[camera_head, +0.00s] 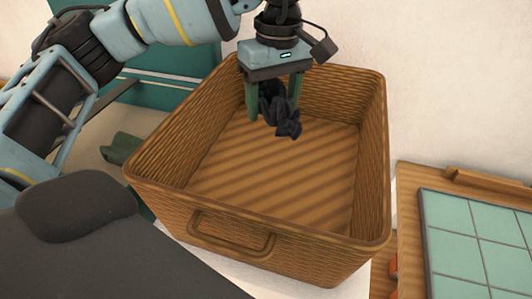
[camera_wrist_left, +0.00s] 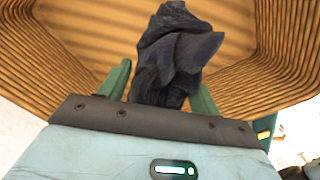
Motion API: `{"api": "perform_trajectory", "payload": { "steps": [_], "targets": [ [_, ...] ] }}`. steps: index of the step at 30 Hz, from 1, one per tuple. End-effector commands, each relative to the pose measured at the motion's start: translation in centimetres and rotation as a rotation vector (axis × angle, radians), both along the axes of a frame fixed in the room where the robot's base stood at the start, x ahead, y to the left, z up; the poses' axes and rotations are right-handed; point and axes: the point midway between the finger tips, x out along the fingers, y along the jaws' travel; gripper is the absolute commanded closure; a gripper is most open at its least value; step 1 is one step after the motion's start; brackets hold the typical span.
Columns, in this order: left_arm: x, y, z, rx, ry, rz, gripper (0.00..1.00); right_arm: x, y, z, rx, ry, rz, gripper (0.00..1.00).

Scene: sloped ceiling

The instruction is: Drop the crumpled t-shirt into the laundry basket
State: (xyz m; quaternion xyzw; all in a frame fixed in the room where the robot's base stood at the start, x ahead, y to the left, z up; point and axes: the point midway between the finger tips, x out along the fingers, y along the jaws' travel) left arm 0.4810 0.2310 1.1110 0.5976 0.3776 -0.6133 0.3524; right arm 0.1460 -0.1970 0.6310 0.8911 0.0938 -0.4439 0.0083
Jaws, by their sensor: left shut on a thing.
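The crumpled t-shirt (camera_head: 287,125) is a small dark, nearly black bundle. My left gripper (camera_head: 273,108) points down and is shut on it, with green fingers on both sides of the cloth. The t-shirt also fills the middle of the left wrist view (camera_wrist_left: 178,55) between the fingers (camera_wrist_left: 160,85). The laundry basket (camera_head: 232,224) is a brown woven, rectangular tub with an open top. The gripper and the t-shirt are over the basket's opening, toward its back side. The basket floor looks empty. My right gripper is not in view.
The basket stands on a white surface (camera_head: 345,279). A wooden table with green tiles (camera_head: 470,240) is at the right. A teal panel (camera_head: 170,62) stands behind at the left. A white wall (camera_head: 440,80) rises close behind the basket.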

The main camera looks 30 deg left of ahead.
Motion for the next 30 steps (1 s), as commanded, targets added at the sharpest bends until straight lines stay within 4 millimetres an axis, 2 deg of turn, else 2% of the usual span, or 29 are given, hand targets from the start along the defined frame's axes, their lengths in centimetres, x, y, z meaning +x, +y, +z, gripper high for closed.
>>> {"api": "perform_trajectory", "payload": {
  "steps": [5, 6, 11, 21, 23, 30],
  "targets": [
    [0.0, 0.0, 0.2, 0.000, -0.002, 0.000, 0.63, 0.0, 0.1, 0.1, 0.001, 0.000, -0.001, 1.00],
    [0.0, 0.0, 0.2, 0.000, -0.002, 0.000, 0.32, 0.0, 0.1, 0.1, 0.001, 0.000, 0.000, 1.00],
    [0.0, 0.0, 0.1, 0.000, -0.001, 0.000, 0.12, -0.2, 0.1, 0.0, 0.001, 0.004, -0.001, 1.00],
    [0.0, 0.0, 0.5, 0.000, -0.001, 0.000, 0.12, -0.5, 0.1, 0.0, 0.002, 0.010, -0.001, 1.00],
    [0.0, 0.0, 1.1, 0.000, -0.001, 0.000, 0.12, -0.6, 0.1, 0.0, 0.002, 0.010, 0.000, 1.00],
    [0.2, -0.1, 4.8, -0.001, -0.003, 0.000, 0.12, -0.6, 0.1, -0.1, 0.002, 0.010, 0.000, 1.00]
  ]
}}
